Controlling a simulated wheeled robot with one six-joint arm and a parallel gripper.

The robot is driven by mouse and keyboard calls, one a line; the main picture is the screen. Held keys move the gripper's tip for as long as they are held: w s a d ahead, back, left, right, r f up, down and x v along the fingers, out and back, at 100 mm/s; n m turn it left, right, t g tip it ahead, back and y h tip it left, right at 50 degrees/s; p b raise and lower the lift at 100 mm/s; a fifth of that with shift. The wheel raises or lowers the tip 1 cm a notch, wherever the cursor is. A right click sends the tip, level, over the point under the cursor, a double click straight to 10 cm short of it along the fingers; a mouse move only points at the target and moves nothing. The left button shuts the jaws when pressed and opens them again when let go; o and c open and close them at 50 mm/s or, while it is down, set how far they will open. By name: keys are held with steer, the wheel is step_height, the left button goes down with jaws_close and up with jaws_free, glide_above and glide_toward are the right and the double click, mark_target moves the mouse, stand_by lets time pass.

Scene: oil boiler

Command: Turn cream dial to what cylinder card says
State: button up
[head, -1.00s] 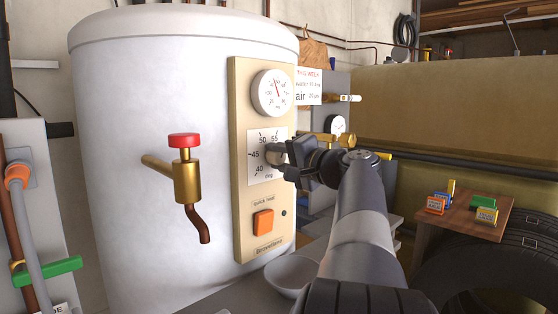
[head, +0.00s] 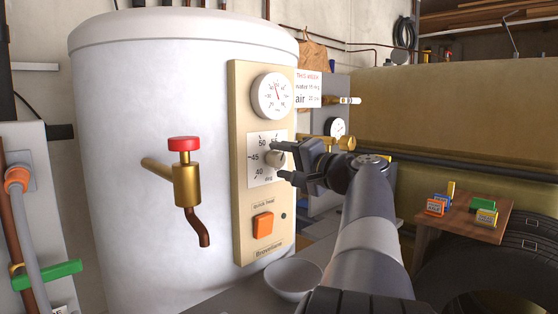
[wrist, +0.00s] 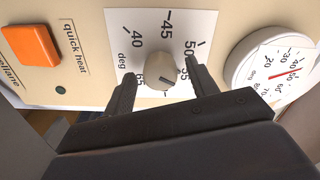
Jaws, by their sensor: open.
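The cream dial (head: 274,158) is a round knob on a white scale plate on the cylinder's cream panel. The wrist view shows the dial (wrist: 160,75) with numbers including 40, 45, 50 and 55 around it. A dark mark on the knob appears to point to the lower right there, toward the 55 side. My gripper (head: 266,160) is open, with one finger on each side of the dial and visible gaps in the wrist view (wrist: 162,80). The card (head: 308,89) reads "THIS WEEK", with water and air lines; its water number is too small to read surely.
A round gauge (head: 272,96) is above the dial, and an orange quick heat button (head: 263,225) is below it. A brass tap with a red handle (head: 185,142) sticks out on the left. A white bowl (head: 292,278) stands below the panel.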

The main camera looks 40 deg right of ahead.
steer(key=s+p, duration=0.1)
steer(key=s, duration=0.8)
steer(key=shift+d, duration=0.35)
steer(key=w, duration=0.3)
steer(key=w+b, duration=0.1)
steer(key=w, duration=0.3)
steer(key=w+a, duration=0.1)
steer(key=w, duration=0.2)
steer(key=shift+w, duration=0.45)
steer(key=shift+s+d, duration=0.1)
